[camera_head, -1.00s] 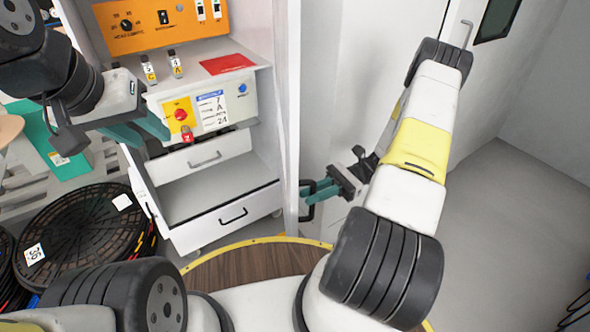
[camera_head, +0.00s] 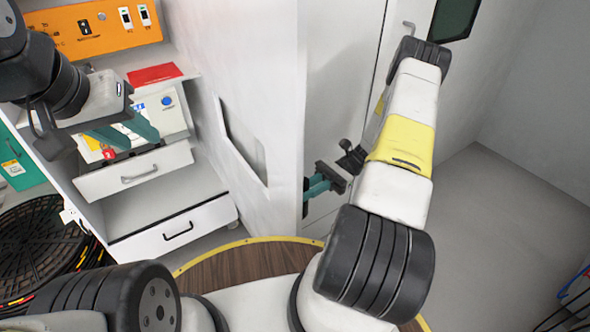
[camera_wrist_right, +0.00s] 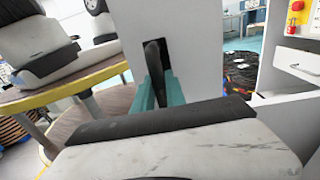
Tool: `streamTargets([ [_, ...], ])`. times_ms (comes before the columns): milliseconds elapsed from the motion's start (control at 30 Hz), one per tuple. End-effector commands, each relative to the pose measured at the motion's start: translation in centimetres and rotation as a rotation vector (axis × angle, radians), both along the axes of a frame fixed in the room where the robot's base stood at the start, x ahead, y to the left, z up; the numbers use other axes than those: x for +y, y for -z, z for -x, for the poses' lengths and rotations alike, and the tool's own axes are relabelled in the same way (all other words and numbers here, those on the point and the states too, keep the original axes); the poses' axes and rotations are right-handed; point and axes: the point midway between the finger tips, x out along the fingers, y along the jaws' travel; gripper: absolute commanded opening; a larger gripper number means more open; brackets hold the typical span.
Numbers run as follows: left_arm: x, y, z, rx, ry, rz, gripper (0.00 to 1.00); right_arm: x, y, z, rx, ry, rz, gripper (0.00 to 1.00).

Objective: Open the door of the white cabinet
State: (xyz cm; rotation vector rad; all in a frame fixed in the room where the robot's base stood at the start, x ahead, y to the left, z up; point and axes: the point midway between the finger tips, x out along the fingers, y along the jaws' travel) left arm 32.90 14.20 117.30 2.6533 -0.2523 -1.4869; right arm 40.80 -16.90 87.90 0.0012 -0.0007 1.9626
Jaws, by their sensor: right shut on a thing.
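The white cabinet door (camera_head: 340,110) stands in the middle of the head view. Its near vertical edge faces me, and a broad white face with a framed recess shows left of that edge. My right gripper (camera_head: 317,187) is shut on the dark door handle at this edge. In the right wrist view the teal fingers (camera_wrist_right: 158,95) close around the upright black handle (camera_wrist_right: 153,57) on the white panel (camera_wrist_right: 190,60). The handle is mostly hidden in the head view. My left gripper (camera_head: 125,132) is open and empty at the left, in front of the drawer unit.
A drawer unit (camera_head: 170,230) with an orange control panel (camera_head: 90,28) stands at the left. Black round reels (camera_head: 35,245) lie beside it. The grey floor (camera_head: 500,230) at the right is mostly clear.

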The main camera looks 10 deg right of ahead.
Motion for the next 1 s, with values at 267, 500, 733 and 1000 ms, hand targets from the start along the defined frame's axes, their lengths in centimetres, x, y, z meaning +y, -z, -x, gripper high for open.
streamTargets([
  [267,0.0,0.0,0.0,0.0,0.0,0.0,0.36,0.0,0.1,0.0,0.001,0.0,0.001,0.0],
  [500,0.0,0.0,0.0,0.0,0.0,0.0,0.36,0.0,0.1,0.0,0.0,0.0,0.002,0.3],
  [733,0.0,0.0,0.0,0.0,0.0,0.0,0.36,0.0,0.0,0.0,0.001,0.0,0.001,0.38],
  [1000,0.0,0.0,0.0,0.0,0.0,0.0,0.36,-1.2,0.1,-0.6,-0.002,0.002,0.002,0.38],
])
